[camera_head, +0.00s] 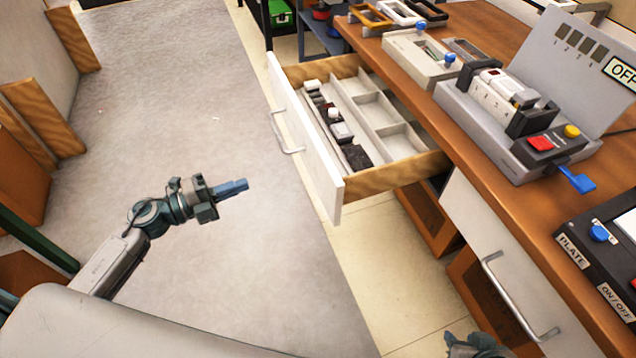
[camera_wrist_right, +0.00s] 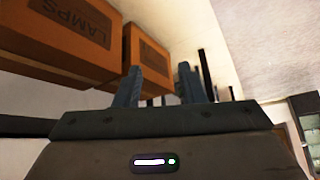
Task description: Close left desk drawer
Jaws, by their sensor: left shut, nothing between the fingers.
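The left desk drawer (camera_head: 318,150) is pulled well out from the wooden desk (camera_head: 410,75). It has a white front panel with a metal bar handle (camera_head: 286,132) and wooden sides. My left gripper (camera_head: 236,187) is shut and empty, over the floor in front of the drawer front, apart from it and the handle. Part of my right arm (camera_head: 478,346) shows at the bottom edge of the head view. In the right wrist view my right gripper (camera_wrist_right: 160,72) has its fingers apart with nothing held between them.
The drawer holds a divided tray (camera_head: 375,112) and several small dark and white items. A second drawer (camera_head: 505,268) to the right is shut. Machines with buttons stand on the desktop. Grey carpet (camera_head: 170,90) lies open at left. Orange boxes (camera_wrist_right: 70,40) show in the right wrist view.

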